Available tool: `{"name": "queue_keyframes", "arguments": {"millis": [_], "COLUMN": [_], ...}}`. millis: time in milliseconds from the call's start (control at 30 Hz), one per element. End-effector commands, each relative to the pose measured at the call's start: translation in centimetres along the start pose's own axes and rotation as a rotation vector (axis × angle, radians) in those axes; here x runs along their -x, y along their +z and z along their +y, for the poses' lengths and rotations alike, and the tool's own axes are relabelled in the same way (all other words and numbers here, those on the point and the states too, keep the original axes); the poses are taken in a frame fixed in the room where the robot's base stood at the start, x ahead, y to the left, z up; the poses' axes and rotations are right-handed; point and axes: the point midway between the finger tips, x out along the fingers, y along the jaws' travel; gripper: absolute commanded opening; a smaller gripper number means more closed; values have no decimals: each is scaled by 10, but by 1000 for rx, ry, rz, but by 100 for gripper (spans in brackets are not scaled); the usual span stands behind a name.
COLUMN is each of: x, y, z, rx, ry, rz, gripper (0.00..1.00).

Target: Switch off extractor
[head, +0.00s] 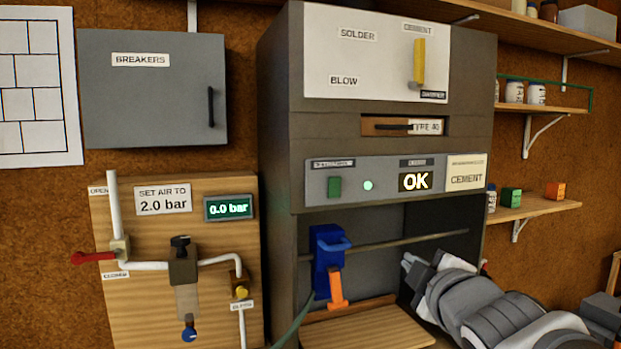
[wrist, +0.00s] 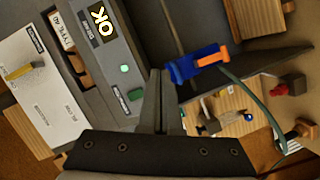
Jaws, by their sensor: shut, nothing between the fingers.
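The extractor switch (head: 335,187) is a green rocker on the grey control panel, under a small label that reads as extractor. A round pale green lamp (head: 368,185) beside it looks lit. In the wrist view the switch (wrist: 135,94) and the lamp (wrist: 125,69) lie left of the fingertips. My gripper (head: 408,262) is in front of the cabinet's lower opening, below and right of the switch and apart from it. In the wrist view my gripper (wrist: 160,75) has its fingers together and empty.
A blue and orange tool (head: 328,262) hangs on a rail in the opening, left of my gripper. An OK display (head: 415,181) and a cement label sit right of the lamp. An air board (head: 150,300) with pipes and a red-handled valve stands at left.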

Motion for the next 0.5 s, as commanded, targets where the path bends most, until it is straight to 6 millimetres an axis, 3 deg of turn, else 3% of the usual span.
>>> {"name": "queue_keyframes", "arguments": {"millis": [33,200,500], "x": [-4,-11,-10], "y": [-10,-43,-74], "z": [12,34,46], "rx": [65,272,451], "ry": [26,118,206], "rz": [46,202,351], "gripper": [0,0,0]}}
